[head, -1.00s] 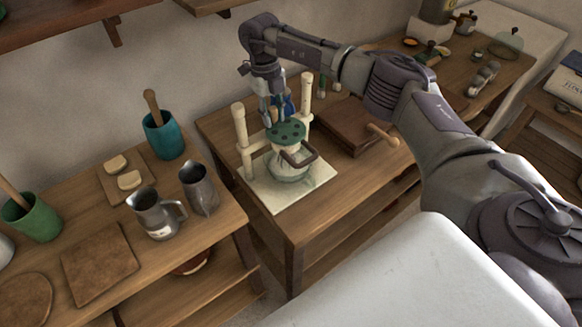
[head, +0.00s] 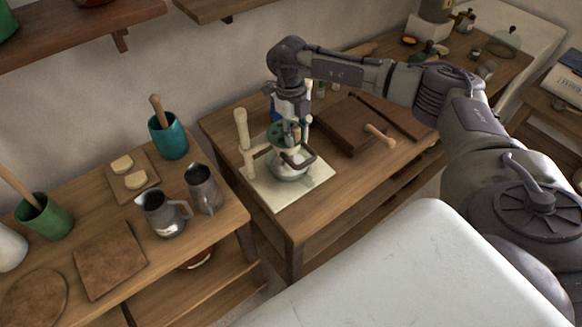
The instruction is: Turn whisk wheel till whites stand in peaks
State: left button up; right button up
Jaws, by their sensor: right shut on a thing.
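The whisk wheel is a green disc (head: 276,138) with dark holes, held level between cream posts (head: 242,130). The stand rests on a pale base board (head: 278,200) on the wooden table. A bowl (head: 292,168) sits under the wheel; the whites in it cannot be made out. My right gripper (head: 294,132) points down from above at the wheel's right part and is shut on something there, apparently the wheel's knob. Its fingers and the arm hide part of the wheel and the right post. My left gripper is not in view.
Two metal jugs (head: 163,214) (head: 204,189), a teal pot (head: 168,136) and boards (head: 110,259) stand on the left bench. A brown wooden board or box (head: 350,125) with a light wooden handle (head: 380,135) lies right of the stand. The table front is clear.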

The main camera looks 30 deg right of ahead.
jog(key=o, duration=0.7)
jog(key=shift+r+p, duration=2.55)
jog(key=shift+r, duration=1.5)
